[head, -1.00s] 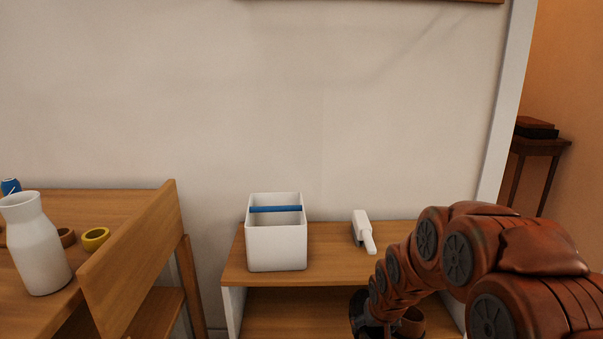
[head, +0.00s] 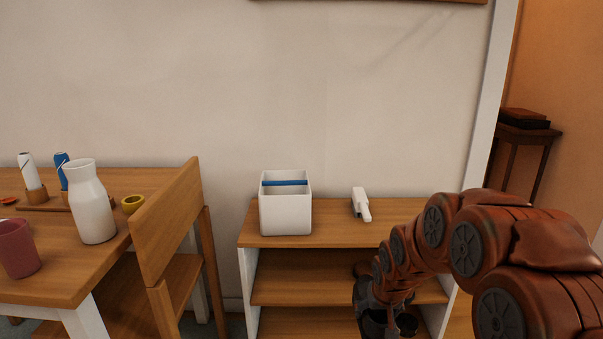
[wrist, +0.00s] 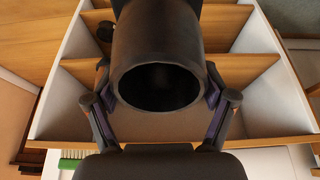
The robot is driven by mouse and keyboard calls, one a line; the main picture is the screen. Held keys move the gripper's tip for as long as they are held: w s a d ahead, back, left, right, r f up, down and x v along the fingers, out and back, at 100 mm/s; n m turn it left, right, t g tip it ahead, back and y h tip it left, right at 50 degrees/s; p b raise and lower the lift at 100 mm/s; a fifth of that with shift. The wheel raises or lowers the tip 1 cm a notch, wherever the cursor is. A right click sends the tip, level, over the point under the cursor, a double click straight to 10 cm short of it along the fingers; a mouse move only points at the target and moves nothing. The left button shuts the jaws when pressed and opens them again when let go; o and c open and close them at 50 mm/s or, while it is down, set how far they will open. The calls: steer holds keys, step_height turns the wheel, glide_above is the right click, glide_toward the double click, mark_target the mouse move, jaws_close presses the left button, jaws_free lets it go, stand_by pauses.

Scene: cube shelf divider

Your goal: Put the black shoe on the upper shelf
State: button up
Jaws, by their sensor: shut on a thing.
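In the wrist view, my gripper (wrist: 160,90) is shut with a finger on each side of a dark, hollow thing, which I take to be the black shoe (wrist: 157,40). Its round opening faces the camera, and its far end runs out of the top of the picture. In the head view, my gripper (head: 382,322) is low in front of the shelf unit (head: 300,290), right of its middle, and the shoe cannot be told clearly there. The unit has a wooden top board and wooden shelves below, between white sides. My arm hides part of its right side.
A white box with a blue bar (head: 285,210) and a small white object (head: 361,204) stand on the unit's top board. A chair (head: 175,230) and a table with a white vase (head: 90,205) are at left. A small dark object (wrist: 104,32) shows inside the unit.

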step_height(320, 180, up, 10)
steer(key=w, duration=0.2)
step_height(320, 180, up, 23)
steer(key=p, duration=3.5)
glide_above(373, 317)
steer(key=s, duration=0.3)
steer(key=shift+w+f, duration=0.1)
steer(key=shift+f, duration=0.15)
